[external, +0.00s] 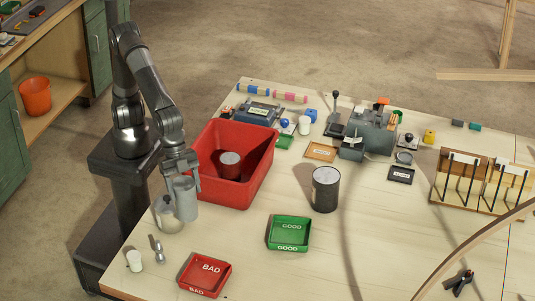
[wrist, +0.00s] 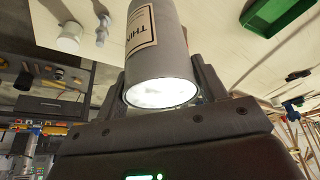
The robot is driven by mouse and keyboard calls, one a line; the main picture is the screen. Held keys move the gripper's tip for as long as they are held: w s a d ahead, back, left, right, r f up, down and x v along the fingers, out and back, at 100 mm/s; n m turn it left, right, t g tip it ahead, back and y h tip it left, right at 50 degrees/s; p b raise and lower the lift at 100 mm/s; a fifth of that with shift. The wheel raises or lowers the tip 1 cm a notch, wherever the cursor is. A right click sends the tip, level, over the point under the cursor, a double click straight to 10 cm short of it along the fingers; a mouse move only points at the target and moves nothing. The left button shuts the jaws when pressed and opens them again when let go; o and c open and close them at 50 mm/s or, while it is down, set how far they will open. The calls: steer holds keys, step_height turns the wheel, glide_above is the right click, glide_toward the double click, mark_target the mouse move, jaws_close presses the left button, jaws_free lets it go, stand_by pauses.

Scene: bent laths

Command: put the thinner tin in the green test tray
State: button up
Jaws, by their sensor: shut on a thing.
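My gripper (external: 181,178) is shut on a grey tin (external: 184,200) and holds it at the left side of the table. In the wrist view the tin (wrist: 160,60) sits between the two fingers (wrist: 162,78). Its label begins "THIN" and the rest is turned out of sight; its pale end faces the camera. The green tray (external: 289,233), marked GOOD, lies right of my gripper on the table and looks empty. A green corner of it seems to show at the wrist view's upper right (wrist: 275,18).
A red bin (external: 256,180) with a red tin (external: 230,158) inside stands beside my gripper. A dark tin (external: 325,190) stands behind the green tray. A red BAD tray (external: 205,274) lies in front.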

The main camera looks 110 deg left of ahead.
steer(key=w+a+r, duration=0.2)
steer(key=w+a, duration=0.3)
steer(key=w, duration=0.3)
steer(key=w+a+r, duration=0.1)
steer(key=w+a, duration=0.5)
steer(key=w, duration=0.3)
steer(key=w+a+f, duration=0.7)
steer(key=w+f, duration=0.2)
steer(key=f, duration=0.2)
steer(key=shift+a, duration=0.3)
steer(key=o, duration=1.3)
steer(key=shift+f, duration=0.15)
steer(key=shift+c, duration=0.2)
